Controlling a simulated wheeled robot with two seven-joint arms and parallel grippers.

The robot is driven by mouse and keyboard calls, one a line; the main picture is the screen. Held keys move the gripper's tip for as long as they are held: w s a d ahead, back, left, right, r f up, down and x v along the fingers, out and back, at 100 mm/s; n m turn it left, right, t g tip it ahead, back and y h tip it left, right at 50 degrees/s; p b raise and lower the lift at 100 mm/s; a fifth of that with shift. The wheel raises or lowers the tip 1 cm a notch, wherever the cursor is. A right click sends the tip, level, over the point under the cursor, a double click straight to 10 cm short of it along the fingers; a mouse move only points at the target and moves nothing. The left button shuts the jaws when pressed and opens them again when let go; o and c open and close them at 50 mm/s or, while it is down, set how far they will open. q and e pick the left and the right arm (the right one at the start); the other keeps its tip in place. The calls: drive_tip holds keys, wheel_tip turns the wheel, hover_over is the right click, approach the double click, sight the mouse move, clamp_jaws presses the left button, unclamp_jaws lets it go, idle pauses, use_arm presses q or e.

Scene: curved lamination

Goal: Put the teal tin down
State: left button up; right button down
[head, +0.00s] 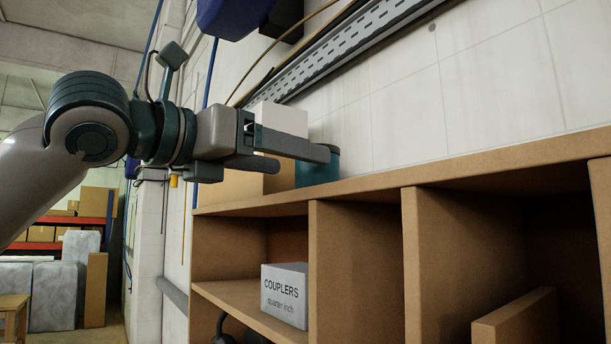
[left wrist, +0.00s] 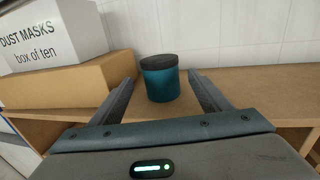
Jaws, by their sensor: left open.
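The teal tin (left wrist: 161,82), with a dark lid, stands upright on top of the wooden shelf unit (left wrist: 240,88). In the left wrist view it sits between and a little beyond the fingers of my left gripper (left wrist: 164,90), which are spread with a gap on each side of it. In the head view the tin (head: 322,170) is partly hidden behind a finger of my left gripper (head: 300,155). My left gripper is open and holds nothing. My right gripper is not in view.
A cardboard box (left wrist: 70,84) with a white dust masks box (left wrist: 45,35) on it stands left of the tin, close to the left finger. A grey couplers box (head: 285,294) sits in a compartment below. The shelf top right of the tin is clear. A wall (head: 400,110) rises behind.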

use_arm(q)
drive_tip(key=b+v, duration=0.1)
drive_tip(key=v, duration=0.4)
drive_tip(key=shift+s+a+b, duration=0.25)
drive_tip(key=shift+s+b, duration=0.05)
idle(0.6)
